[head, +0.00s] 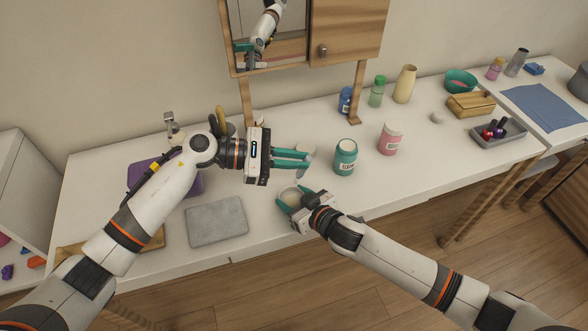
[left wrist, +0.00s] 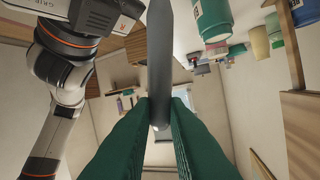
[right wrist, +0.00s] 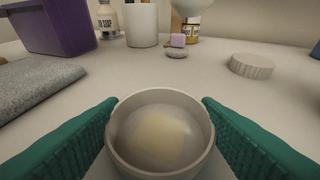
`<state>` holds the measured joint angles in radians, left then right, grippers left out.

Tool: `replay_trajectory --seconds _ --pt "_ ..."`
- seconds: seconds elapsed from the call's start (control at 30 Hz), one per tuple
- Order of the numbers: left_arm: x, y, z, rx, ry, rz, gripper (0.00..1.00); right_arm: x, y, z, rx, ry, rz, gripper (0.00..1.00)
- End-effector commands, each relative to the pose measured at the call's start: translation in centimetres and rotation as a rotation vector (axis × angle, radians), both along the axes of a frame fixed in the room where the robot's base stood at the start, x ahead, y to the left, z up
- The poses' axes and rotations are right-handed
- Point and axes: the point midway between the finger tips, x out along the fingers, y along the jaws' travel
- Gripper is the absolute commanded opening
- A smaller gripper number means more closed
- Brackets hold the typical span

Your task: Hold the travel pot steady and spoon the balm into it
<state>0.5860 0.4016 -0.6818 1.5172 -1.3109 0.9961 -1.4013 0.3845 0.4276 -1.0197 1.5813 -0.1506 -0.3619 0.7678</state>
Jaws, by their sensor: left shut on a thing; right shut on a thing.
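My left gripper (head: 305,163) is shut on a slim grey spoon (left wrist: 160,60), which stands between its fingertips in the left wrist view. The spoon points down toward the travel pot in the head view. My right gripper (right wrist: 160,125) is shut around the small pale round travel pot (right wrist: 112,143), a finger on each side. The pot is open and upright, and also shows in the head view (head: 290,197). A pale yellowish patch, possibly balm, shows inside it. A pale rounded shape hangs at the top edge of the right wrist view; I cannot tell if it is the spoon's bowl.
A teal jar (head: 345,158) and a pink jar (head: 390,139) stand to the right of the grippers. A grey mat (head: 216,221) and a purple box (head: 150,173) lie to the left. A ribbed round lid (right wrist: 252,66) lies beyond the pot.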

Motion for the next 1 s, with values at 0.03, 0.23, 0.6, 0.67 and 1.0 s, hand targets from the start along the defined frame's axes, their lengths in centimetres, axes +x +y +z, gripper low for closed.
replay_trajectory --seconds 0.03,0.23,0.6,0.67,1.0 --pt "0.0 0.0 0.0 0.0 0.0 0.0 0.0 -0.1 -0.1 -0.3 -0.004 0.005 -0.001 0.35" --pt "0.0 0.0 0.0 0.0 0.0 0.0 0.0 -0.1 -0.1 -0.2 -0.003 0.003 -0.001 0.82" --pt "0.0 0.0 0.0 -0.001 0.0 0.0 0.0 -0.6 -0.5 0.2 -0.001 0.002 -0.001 0.82" --pt "0.0 0.0 0.0 -0.001 0.0 0.0 0.0 -1.2 -1.0 0.4 -0.001 0.003 -0.002 0.82" --pt "0.0 0.0 0.0 -0.001 0.0 0.0 0.0 -6.5 -5.0 3.1 -0.002 0.005 0.0 0.82"
